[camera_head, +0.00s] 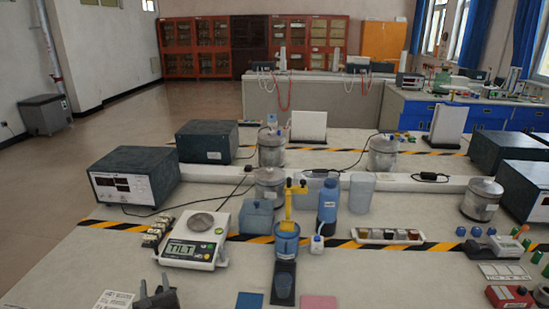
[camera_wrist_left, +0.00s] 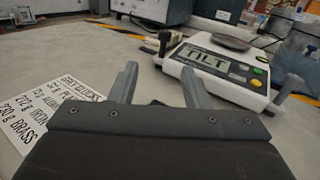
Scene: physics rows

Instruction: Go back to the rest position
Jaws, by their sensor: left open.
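My left gripper (camera_head: 155,288) shows at the bottom left of the head view, low over the near part of the table (camera_head: 215,285). In the left wrist view its two fingers (camera_wrist_left: 160,82) stand apart with nothing between them. A white balance (camera_head: 192,243) reading TILT, with a round metal pan (camera_head: 200,222), stands just beyond the gripper. The balance also shows in the left wrist view (camera_wrist_left: 222,68), beyond and to the right of the fingers. I do not make out my right gripper in either view.
A printed card (camera_wrist_left: 72,110) lies left of the fingers. A dark instrument box (camera_head: 135,175) stands at the left back. A blue cup (camera_head: 286,240), a blue bottle (camera_head: 327,206) and a tray of small blocks (camera_head: 388,236) stand mid-table.

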